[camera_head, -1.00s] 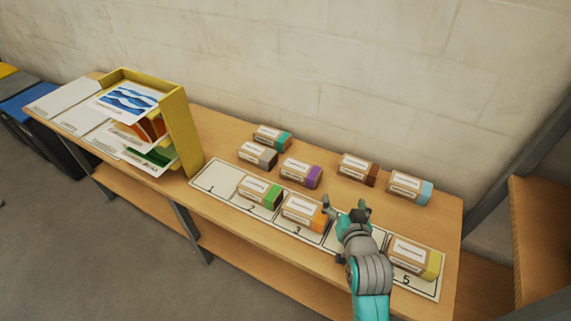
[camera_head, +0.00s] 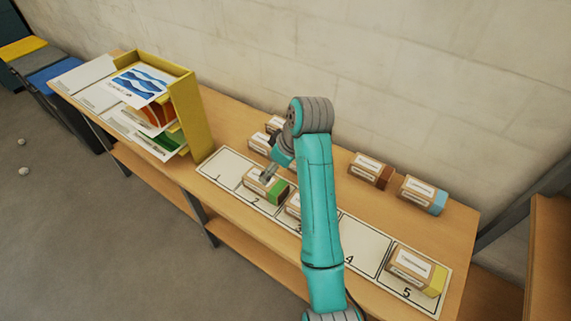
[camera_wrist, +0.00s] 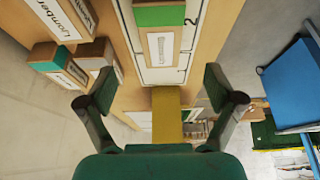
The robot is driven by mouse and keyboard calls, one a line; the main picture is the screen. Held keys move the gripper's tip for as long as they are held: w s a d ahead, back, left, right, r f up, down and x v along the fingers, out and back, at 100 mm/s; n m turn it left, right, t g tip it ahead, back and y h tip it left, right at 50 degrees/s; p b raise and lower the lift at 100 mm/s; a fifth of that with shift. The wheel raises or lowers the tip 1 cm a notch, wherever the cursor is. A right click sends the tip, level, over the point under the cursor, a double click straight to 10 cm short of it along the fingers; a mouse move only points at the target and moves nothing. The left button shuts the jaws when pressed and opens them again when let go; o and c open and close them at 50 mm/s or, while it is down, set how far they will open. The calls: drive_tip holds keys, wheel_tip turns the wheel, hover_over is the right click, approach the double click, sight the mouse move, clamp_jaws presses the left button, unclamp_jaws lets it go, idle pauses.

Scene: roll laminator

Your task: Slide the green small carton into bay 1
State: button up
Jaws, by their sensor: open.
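The green small carton (camera_head: 262,184), brown with a white label and a green end, sits on bay 2 of the numbered strip. Its green end (camera_wrist: 159,15) shows at the top of the wrist view. Bay 1 (camera_head: 226,164) is bare, at the left end of the strip. My gripper (camera_head: 268,172) is over the carton's far side in the head view, partly hidden by my arm. In the wrist view its two fingers (camera_wrist: 160,88) are spread apart with nothing held between them. Whether a finger touches the carton cannot be told.
A yellow file holder (camera_head: 187,112) with papers stands left of bay 1. A carton with a yellow end (camera_head: 415,268) sits on bay 5; bay 4 (camera_head: 362,247) is bare. Brown-ended (camera_head: 370,170) and light-blue-ended (camera_head: 421,193) cartons stand behind.

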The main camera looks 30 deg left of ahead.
sight(226, 167)
drive_tip(key=x, duration=1)
drive_tip(key=shift+a+f, duration=0.1)
drive_tip(key=shift+f, duration=0.25)
drive_tip(key=c, duration=1.3)
drive_tip(key=shift+w+a, duration=0.2)
drive_tip(key=shift+a, duration=3.45)
drive_tip(key=shift+w+a, duration=0.2)
drive_tip(key=shift+a, duration=3.5)
drive_tip(key=shift+c, duration=0.2)
drive_tip(key=o, duration=1.5)
drive_tip(key=shift+w+r, duration=0.1)
drive_tip(key=shift+r, duration=0.05)
drive_tip(key=shift+r, duration=2.9)
